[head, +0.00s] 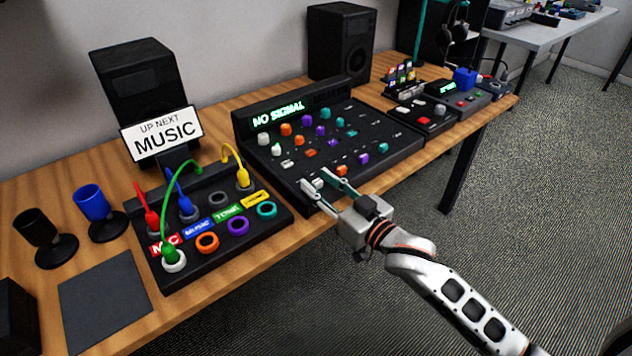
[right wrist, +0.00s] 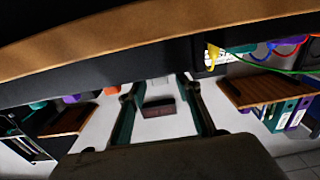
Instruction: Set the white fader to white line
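The black mixer console (head: 240,125) shows "NO SIGNAL" on its green display. Its panel carries knobs and small caps in white, orange, purple and teal. A white cap (head: 318,184), possibly the white fader, is near the console's front edge, by the fingertips of my right gripper (head: 318,177). That gripper is open, its two teal fingers apart, and I cannot tell whether either touches the cap. The fingers also show apart in the right wrist view (right wrist: 164,108), with nothing clearly held between them. The white line cannot be made out. My left gripper is not in view.
A patch box (head: 283,222) with coloured cables stands left of the mixer. A "MUSIC" sign (head: 163,135), two speakers (head: 138,82) (head: 341,42) and two cups (head: 93,203) (head: 37,228) share the wooden table. A smaller control box (head: 422,118) stands right of the mixer.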

